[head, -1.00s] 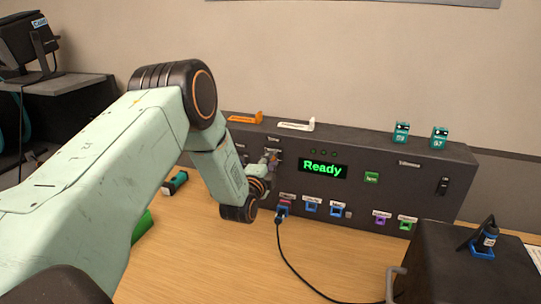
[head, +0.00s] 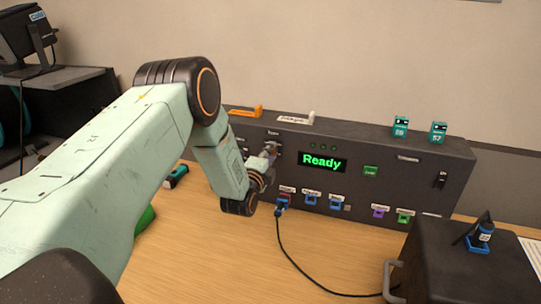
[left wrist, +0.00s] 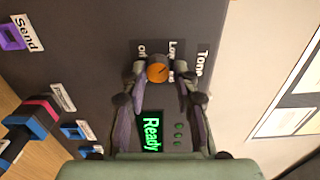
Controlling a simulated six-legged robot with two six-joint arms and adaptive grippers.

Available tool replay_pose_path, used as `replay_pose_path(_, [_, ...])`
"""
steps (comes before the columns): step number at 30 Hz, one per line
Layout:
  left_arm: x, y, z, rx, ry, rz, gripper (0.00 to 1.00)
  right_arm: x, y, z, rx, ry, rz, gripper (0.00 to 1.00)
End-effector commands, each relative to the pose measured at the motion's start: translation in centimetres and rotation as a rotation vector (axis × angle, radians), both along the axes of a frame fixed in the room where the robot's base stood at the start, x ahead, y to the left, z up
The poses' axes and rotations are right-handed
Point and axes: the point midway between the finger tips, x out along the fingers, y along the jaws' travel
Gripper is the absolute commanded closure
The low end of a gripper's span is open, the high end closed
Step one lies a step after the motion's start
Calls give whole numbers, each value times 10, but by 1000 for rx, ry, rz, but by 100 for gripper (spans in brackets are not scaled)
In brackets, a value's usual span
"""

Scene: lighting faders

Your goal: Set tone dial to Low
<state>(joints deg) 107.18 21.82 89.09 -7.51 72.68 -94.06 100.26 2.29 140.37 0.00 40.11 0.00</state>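The tone dial (left wrist: 158,72) is a small orange knob on the dark panel, under the "Tone" label in the left wrist view. A label starting "Lo" and one like "Off" show beside it, partly covered by my fingers. I cannot tell which mark the dial points to. My left gripper (left wrist: 159,69) is at the panel with its fingertips on either side of the dial. The fingers stand apart, with what looks like a narrow gap to the knob. In the head view my left gripper (head: 269,150) hides the dial. My right gripper is not in view.
The panel (head: 400,175) carries a green "Ready" display (head: 322,161), a green button (head: 370,170), a switch (head: 440,179) and several coloured ports. A black cable (head: 290,258) runs from a blue plug across the table. A dark box (head: 460,265) stands at the right.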

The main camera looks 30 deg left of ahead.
Motion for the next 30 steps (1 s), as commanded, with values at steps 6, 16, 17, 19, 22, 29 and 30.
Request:
replay_pose_path(6, [0, -1, 1, 0, -1, -2, 53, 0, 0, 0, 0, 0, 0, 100])
replay_pose_path(16, [-2, -2, -1, -1, 4, -4, 53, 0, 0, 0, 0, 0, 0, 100])
replay_pose_path(17, [-4, -2, -1, -1, 4, -3, 53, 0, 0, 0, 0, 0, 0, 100])
replay_pose_path(19, [-9, -3, -2, -1, 6, -3, 53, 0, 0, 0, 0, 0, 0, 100])
replay_pose_path(22, [-21, -6, -2, -3, 5, -4, 53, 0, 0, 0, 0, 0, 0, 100])
replay_pose_path(29, [-60, -16, -1, -3, 5, -2, 53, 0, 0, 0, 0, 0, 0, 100])
replay_pose_path(30, [-67, -17, -2, -2, 6, -2, 53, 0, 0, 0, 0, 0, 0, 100])
